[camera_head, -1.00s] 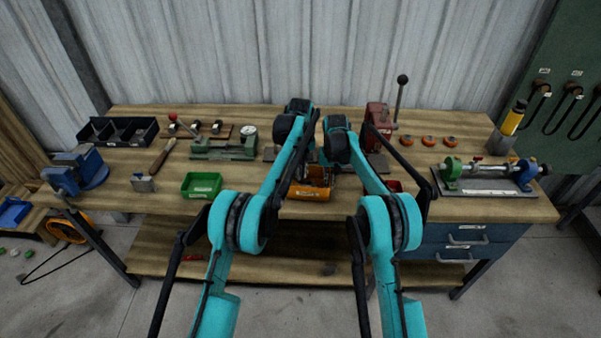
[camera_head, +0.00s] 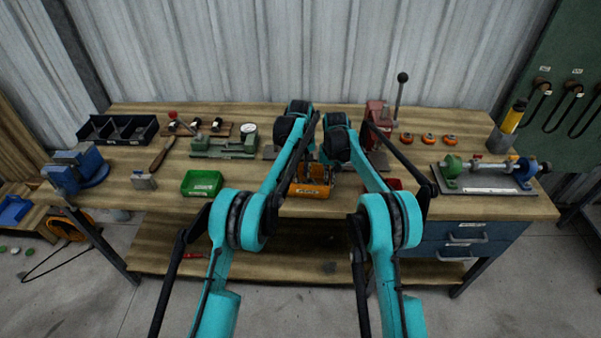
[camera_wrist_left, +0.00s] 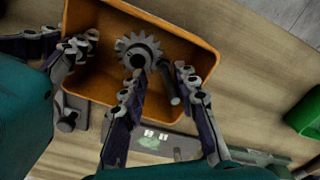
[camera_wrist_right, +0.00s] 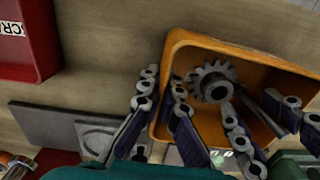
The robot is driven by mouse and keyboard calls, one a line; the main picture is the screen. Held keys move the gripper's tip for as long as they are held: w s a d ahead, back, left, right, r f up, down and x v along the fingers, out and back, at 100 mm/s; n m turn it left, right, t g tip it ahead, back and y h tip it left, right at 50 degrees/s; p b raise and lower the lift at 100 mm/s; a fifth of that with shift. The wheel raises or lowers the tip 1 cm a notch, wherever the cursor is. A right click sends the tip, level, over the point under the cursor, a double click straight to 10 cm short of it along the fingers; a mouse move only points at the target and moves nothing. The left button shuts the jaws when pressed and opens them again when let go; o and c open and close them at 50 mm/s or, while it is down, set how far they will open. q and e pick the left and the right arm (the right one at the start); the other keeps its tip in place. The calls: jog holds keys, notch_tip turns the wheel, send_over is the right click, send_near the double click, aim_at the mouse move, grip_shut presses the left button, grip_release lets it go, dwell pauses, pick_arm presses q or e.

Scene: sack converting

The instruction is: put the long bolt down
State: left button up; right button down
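The orange bin (camera_head: 310,191) sits at the front middle of the bench, under both my arms. In the left wrist view (camera_wrist_left: 88,18) it holds a grey toothed gear (camera_wrist_left: 138,52). A grey rod, which looks like the long bolt (camera_wrist_left: 169,82), lies slanted beside the gear in the bin; it also shows in the right wrist view (camera_wrist_right: 262,117). My left gripper (camera_wrist_left: 160,76) is open, its fingers on either side of the rod with a visible gap. The grippers are close together.
A red bin (camera_wrist_right: 30,40) stands right of the orange one, and a green bin (camera_head: 201,184) stands left. A green dial fixture (camera_head: 225,146) and a red lever press (camera_head: 377,118) stand behind. Bare bench lies between the green and orange bins.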

aim_at(300, 182)
pick_arm(q)
notch_tip(300, 182, up, 9)
dwell(0.5)
jog(key=s+a+r+m+t, duration=0.2)
jog(key=s+a+r, duration=0.3)
jog(key=s+r, duration=0.25)
jog(key=s+a+r+m+t, duration=0.1)
jog(key=s+a+r+t, duration=0.1)
jog(key=s+a+r, duration=0.5)
jog(key=s+a+f+m+t, duration=0.1)
jog(key=s+f, duration=0.5)
jog(key=s, duration=0.6)
jog(key=s+a+f+m+t, duration=0.1)
jog(key=s+f, duration=0.5)
jog(key=s, duration=0.7)
jog(key=shift+s+a+f+m+t, duration=0.15)
jog(key=shift+s+a+m+t, duration=0.2)
jog(key=shift+m+t, duration=0.35)
